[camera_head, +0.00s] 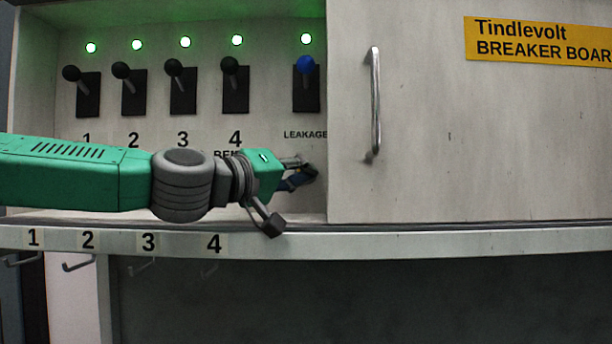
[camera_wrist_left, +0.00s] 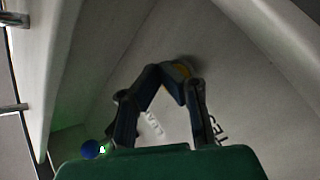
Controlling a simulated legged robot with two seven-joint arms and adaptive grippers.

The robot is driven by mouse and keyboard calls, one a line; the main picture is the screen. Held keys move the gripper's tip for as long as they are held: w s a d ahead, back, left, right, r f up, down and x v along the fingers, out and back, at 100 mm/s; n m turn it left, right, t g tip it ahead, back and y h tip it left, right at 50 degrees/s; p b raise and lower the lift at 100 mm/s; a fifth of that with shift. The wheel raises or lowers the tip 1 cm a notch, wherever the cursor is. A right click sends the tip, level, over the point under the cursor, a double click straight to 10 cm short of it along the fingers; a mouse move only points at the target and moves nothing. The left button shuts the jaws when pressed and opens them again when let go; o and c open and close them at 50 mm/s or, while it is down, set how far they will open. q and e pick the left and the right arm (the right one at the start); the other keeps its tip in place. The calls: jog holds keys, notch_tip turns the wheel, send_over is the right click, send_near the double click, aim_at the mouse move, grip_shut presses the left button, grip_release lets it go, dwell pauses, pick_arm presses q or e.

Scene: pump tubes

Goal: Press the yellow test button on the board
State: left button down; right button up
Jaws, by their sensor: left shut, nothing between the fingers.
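My left gripper (camera_head: 308,172) reaches in from the left across the front of the open breaker board, its fingers pointing right, below the LEAKAGE label. In the left wrist view its fingertips (camera_wrist_left: 173,80) are together with nothing between them. A small yellow patch, seemingly the test button (camera_wrist_left: 186,66), shows just behind the fingertips, mostly covered by them. I cannot tell for sure whether the fingers touch it. In the head view the button is hidden by the gripper. My right gripper is not in view.
Several black-knobbed switches (camera_head: 173,86) and the blue-knobbed leakage switch (camera_head: 306,84) stand above the arm, under lit green lamps. The sliding door (camera_head: 460,130) with a metal handle (camera_head: 375,103) is just right of the gripper. A ledge (camera_head: 400,242) with numbered hooks runs below.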

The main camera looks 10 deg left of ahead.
pick_arm(q)
jog(key=shift+w+a, duration=0.1)
jog(key=shift+w, duration=0.15)
dwell(0.5)
jog(key=shift+s+d, duration=0.2)
jog(key=shift+s, duration=0.8)
jog(key=shift+s, duration=0.1)
jog(key=shift+s+d, duration=0.1)
jog(key=shift+s, duration=0.15)
jog(key=shift+s+d+b, duration=0.25)
jog(key=shift+s, duration=0.8)
jog(key=shift+s+d+b, duration=0.2)
jog(key=shift+s, duration=0.85)
